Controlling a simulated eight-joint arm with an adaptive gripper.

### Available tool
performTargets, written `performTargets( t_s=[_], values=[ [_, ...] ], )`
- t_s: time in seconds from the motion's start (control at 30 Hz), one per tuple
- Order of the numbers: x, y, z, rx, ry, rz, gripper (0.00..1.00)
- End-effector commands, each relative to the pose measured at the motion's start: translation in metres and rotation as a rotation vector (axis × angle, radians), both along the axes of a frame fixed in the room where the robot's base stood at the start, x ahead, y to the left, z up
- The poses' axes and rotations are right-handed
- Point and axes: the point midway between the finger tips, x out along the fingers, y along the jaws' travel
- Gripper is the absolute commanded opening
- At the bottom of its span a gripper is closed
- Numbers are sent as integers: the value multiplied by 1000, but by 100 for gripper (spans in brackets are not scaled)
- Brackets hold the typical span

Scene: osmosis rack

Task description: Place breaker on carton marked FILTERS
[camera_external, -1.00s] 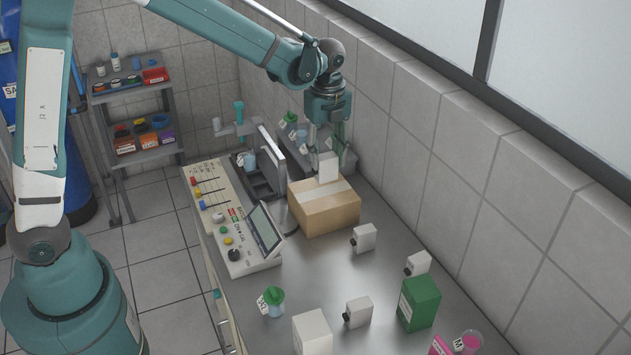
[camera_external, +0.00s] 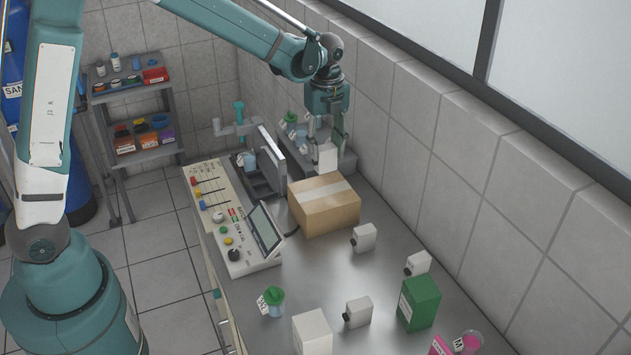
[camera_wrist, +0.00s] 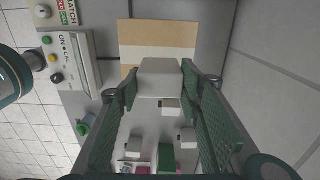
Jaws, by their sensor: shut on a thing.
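My gripper (camera_external: 327,145) is shut on a white box-shaped breaker (camera_external: 327,158), held just above the back edge of a brown carton (camera_external: 322,211). In the wrist view the breaker (camera_wrist: 160,78) sits between the two green fingers, with the carton (camera_wrist: 150,35) behind it. The carton has a pale tape strip across its top. No FILTERS marking can be read on the sides in view. Other white breakers with dark knobs stand on the steel bench: one (camera_external: 364,237) right of the carton, one (camera_external: 418,263) farther right, one (camera_external: 358,311) nearer the front.
A control panel (camera_external: 233,235) with a tilted screen lies left of the carton. A green box (camera_external: 418,302), a white box (camera_external: 312,332) and a green-lidded jar (camera_external: 273,301) stand toward the front. A tiled wall (camera_external: 480,180) borders the bench on the right.

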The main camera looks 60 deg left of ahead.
Motion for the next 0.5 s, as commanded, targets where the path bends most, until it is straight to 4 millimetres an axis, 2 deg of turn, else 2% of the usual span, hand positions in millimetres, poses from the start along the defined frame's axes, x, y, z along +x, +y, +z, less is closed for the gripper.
performTargets(
  t_s=[0.2,0.5],
  values=[
    [0,0,-28,0,0,0,20],
    [0,0,-37,0,0,0,20]
  ],
)
